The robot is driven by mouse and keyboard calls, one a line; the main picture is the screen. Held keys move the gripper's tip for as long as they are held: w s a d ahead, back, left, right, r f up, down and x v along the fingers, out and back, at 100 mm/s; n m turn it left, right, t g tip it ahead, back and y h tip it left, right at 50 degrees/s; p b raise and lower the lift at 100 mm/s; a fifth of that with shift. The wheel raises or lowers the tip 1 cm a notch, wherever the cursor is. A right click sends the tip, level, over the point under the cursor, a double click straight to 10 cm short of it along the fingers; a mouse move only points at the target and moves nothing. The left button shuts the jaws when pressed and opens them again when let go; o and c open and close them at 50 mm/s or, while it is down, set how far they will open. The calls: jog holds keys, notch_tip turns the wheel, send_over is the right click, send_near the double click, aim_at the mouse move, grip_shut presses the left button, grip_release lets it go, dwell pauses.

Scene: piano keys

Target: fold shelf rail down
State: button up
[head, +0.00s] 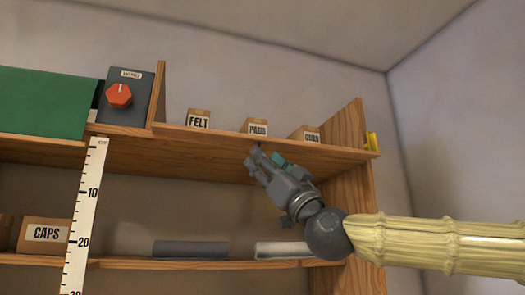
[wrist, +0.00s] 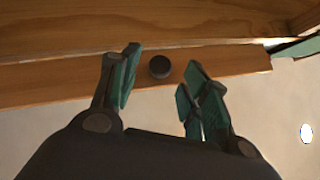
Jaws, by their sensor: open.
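The shelf rail (head: 215,135) is a long wooden strip along the front of the upper shelf, seen from below. In the wrist view the rail (wrist: 60,85) runs across the picture and carries a small dark round knob (wrist: 159,67). My gripper (head: 263,156) is just below the rail, under the PADS box. In the wrist view its two green-padded fingers are spread, with the knob between their tips and a gap on each side. I cannot tell how deep the knob sits between them. The knob is not distinguishable in the head view.
Boxes marked FELT (head: 198,119), PADS (head: 257,127) and a third box (head: 305,134) stand behind the rail. A grey box with a red dial (head: 119,95) is at left. A ruler (head: 84,215) hangs there. The lower shelf holds a CAPS box (head: 45,233) and rolls.

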jog(key=shift+p+x, duration=0.35)
jog(key=shift+x, duration=0.8)
jog(key=c, duration=1)
jog(key=shift+r+h, duration=0.1)
jog(key=shift+h, duration=0.2)
jog(key=shift+s+d+r+m+g+h+p, duration=0.15)
jog(key=shift+s+r+m+g+h+p, duration=0.25)
jog(key=shift+m+h, duration=0.35)
jog(key=shift+r+h, duration=0.15)
jog(key=shift+h, duration=0.2)
